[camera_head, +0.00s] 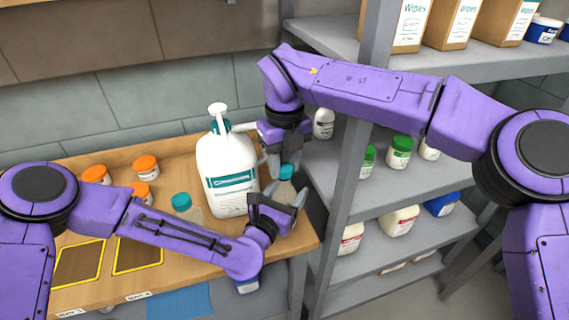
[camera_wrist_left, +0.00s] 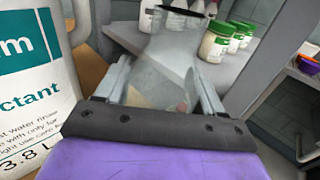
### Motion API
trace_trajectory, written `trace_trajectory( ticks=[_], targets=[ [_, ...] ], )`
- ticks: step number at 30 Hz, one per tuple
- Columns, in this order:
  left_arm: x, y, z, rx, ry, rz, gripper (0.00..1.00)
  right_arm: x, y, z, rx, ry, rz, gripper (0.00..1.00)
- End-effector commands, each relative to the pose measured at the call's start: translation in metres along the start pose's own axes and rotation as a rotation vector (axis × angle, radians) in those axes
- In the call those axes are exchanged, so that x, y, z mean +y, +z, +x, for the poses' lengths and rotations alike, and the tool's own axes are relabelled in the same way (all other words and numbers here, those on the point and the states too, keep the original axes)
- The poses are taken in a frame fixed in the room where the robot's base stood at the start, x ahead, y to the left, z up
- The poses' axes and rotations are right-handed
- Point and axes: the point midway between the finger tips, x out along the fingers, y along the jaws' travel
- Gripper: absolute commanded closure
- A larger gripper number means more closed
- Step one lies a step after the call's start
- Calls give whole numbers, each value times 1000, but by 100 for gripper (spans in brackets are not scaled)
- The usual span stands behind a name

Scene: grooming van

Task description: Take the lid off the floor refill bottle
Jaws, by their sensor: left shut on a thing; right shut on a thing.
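A clear bottle (camera_head: 285,190) with a teal lid (camera_head: 287,171) is upright near the right end of the wooden bench. I cannot read a label on it, so its name is not confirmed. My left gripper (camera_head: 279,207) is shut around its body, which also shows clear between the fingers in the left wrist view (camera_wrist_left: 165,68). My right gripper (camera_head: 287,160) comes down from above and is shut on the teal lid. The lid sits at the bottle's top; whether it is loose cannot be told. The right fingers partly hide it.
A large white pump jug (camera_head: 228,172) stands just left of the held bottle. Another clear bottle with a teal lid (camera_head: 182,202) and several orange-lidded jars (camera_head: 146,164) stand farther left. A grey shelf rack (camera_head: 345,190) with bottles is close on the right.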

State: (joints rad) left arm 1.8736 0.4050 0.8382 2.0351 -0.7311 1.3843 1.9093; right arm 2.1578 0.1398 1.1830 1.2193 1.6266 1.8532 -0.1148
Motion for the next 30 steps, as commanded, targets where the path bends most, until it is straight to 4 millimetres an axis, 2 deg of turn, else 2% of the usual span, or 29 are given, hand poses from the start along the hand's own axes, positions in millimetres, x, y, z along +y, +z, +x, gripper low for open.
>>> trace_trajectory(
  ticks=[5, 12, 19, 20, 22, 23, 30],
  targets=[
    [0, 0, 0, 0, 0, 0, 100, 0, 0, -4, -1, -1, 1, 98],
    [0, 0, 0, 0, 0, 0, 100, 0, 0, -37, -2, -1, 0, 98],
    [0, 0, 0, 0, 0, 0, 100, 0, 0, -40, 0, 0, 0, 98],
    [0, 0, 0, 0, 0, 0, 29, 0, 0, -40, 0, 0, 0, 98],
    [0, 0, 0, 0, 0, 0, 6, 0, 0, -40, 0, 0, 0, 98],
    [0, 0, 0, 0, 0, 0, 2, 0, 0, -40, 0, 0, 0, 98],
    [0, 0, 0, 0, 0, 0, 2, 0, 0, -40, 0, 0, 0, 98]
  ],
)
